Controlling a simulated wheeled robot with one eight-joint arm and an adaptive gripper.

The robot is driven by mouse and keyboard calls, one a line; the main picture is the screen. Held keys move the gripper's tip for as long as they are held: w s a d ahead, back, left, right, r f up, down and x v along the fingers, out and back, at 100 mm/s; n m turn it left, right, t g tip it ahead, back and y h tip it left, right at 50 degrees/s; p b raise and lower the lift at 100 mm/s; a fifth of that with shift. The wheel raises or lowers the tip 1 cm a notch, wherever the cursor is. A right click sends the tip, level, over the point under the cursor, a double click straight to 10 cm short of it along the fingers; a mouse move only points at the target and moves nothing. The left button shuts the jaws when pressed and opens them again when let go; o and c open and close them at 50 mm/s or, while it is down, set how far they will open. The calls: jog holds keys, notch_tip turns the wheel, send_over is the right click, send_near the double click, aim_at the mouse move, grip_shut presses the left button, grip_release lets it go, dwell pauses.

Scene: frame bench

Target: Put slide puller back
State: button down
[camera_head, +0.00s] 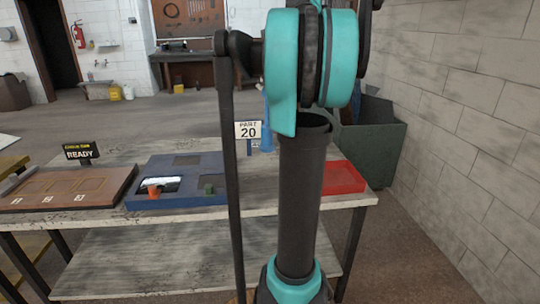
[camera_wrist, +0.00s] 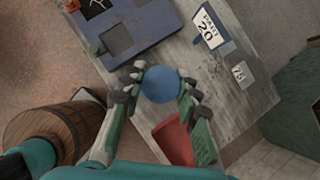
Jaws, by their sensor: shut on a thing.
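In the wrist view, my gripper (camera_wrist: 160,92) is shut on a rounded blue thing (camera_wrist: 160,84), seen end on. It may be the slide puller, but its full shape is hidden. The gripper hangs over the bench, between the blue tray (camera_wrist: 137,33) and the red tray (camera_wrist: 174,142). In the head view, a narrow blue piece (camera_head: 267,135) shows beside my arm, next to the PART 20 sign. My arm hides most of it and the gripper there. The blue tray (camera_head: 216,197) has recesses; an orange piece (camera_head: 153,191) and a green piece (camera_head: 208,189) stand at it.
A brown board (camera_head: 108,188) with numbered slots and a READY sign (camera_head: 79,152) lies at the left. The red tray (camera_head: 343,177) is at the right end. The PART 20 sign (camera_head: 248,131) stands at the back. A green bin (camera_head: 375,150) stands beyond the bench. A barrel (camera_wrist: 55,130) is at lower left.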

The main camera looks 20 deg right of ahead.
notch_tip(320, 180, down, 18)
jog(key=shift+r, duration=0.1)
dwell(0.5)
jog(key=shift+f, duration=0.2)
jog(key=c, duration=1.1)
grip_release()
jog(key=shift+r, duration=0.1)
